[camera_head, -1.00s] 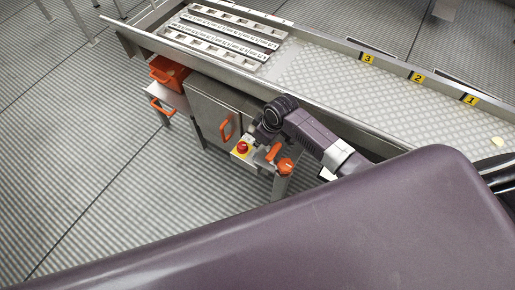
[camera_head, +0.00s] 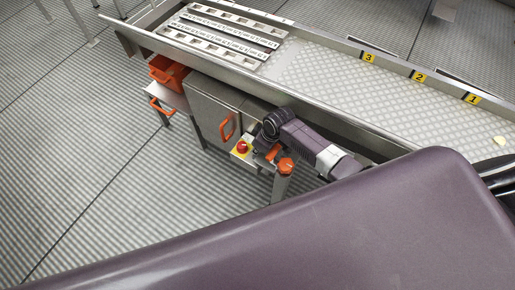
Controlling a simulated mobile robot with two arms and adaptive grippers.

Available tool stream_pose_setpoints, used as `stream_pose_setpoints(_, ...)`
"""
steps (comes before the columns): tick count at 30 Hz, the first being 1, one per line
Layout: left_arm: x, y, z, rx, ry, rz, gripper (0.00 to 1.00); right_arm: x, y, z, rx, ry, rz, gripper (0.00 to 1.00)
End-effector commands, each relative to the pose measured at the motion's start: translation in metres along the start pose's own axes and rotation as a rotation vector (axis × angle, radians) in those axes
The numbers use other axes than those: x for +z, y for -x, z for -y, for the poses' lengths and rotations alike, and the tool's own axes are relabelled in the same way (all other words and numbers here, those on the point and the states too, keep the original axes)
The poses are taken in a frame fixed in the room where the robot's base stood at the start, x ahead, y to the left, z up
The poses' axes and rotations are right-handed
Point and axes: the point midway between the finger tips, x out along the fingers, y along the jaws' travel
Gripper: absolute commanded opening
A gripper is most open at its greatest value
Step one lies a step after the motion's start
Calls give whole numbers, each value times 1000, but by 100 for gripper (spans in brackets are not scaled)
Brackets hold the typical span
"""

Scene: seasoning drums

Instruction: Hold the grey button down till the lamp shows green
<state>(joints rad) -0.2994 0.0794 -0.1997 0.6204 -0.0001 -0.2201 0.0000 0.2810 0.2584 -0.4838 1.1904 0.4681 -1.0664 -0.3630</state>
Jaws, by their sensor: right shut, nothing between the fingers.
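My right arm reaches in from the right, and its dark right gripper (camera_head: 262,146) points down at the small control panel below the long metal trough. The gripper is shut and empty. It is just right of a red mushroom button (camera_head: 243,147) on a yellow plate. I cannot make out the grey button or the lamp; they may be hidden behind the gripper and wrist. Whether the fingertips touch the panel cannot be told. My left gripper is not in view.
An orange handle (camera_head: 273,153) and an orange knob (camera_head: 286,166) sit close to the right of the gripper. A metal cabinet (camera_head: 212,108) with an orange handle stands left. An orange bin (camera_head: 166,72) is farther left.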

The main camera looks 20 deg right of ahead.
Motion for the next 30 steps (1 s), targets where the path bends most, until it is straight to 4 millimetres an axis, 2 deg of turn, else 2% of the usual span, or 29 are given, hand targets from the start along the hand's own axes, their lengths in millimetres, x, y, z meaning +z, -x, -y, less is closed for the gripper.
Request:
stream_pose_setpoints(1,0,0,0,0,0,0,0,5,-2,0,-1,0,10,0)
stream_pose_setpoints(30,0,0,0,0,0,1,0,13,-4,2,-5,-1,27,0)
